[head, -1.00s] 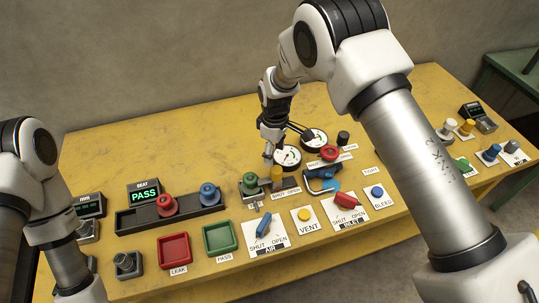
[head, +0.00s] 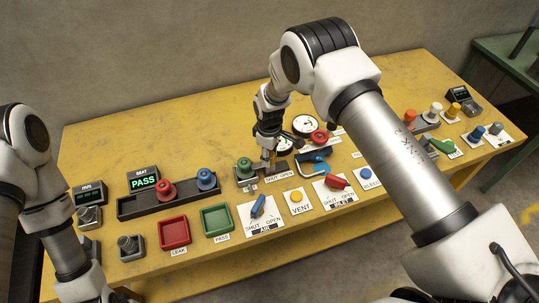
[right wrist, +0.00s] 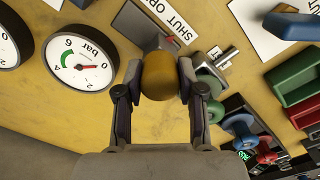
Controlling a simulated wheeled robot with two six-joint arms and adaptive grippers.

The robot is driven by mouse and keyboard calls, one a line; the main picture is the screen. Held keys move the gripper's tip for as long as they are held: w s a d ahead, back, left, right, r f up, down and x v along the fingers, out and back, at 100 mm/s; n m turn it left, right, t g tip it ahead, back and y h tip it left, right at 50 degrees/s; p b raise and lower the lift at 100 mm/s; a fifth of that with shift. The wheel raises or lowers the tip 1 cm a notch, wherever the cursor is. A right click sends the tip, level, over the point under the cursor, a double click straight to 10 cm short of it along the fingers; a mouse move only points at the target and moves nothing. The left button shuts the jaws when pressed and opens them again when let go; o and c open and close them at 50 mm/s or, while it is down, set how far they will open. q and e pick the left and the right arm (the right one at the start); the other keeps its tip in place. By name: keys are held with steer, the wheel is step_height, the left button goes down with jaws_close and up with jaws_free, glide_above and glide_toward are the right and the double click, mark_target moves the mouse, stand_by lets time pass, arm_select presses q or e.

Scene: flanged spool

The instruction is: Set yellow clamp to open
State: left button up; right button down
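The yellow clamp (right wrist: 160,75) shows as a rounded yellow handle in the right wrist view, with a grey base and a SHUT OPEN label (right wrist: 167,15) beyond it. My right gripper (right wrist: 159,82) has one finger on each side of the handle. Narrow gaps seem to remain, and I see no firm grip. In the head view my right gripper (head: 268,153) points down at the clamp and hides most of it. My left arm stands at the left edge of the head view; its gripper is out of the picture.
A green knob (head: 245,168) stands close left of the clamp. Two gauges are behind it, one clear in the wrist view (right wrist: 82,62). A blue-handled device (head: 316,163) and a red knob (head: 319,137) are close on the right. Switches and trays line the front.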

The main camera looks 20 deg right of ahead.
steer(key=d, duration=0.2)
steer(key=d+b, duration=0.1)
steer(key=d, duration=0.1)
steer(key=shift+f, duration=0.25)
steer(key=shift+d, duration=0.35)
steer(key=shift+r, duration=0.1)
steer(key=c, duration=0.7)
jaws_free()
steer(key=shift+w+d, duration=0.15)
steer(key=shift+d, duration=0.05)
step_height(320, 180, up, 12)
steer(key=shift+f, duration=0.15)
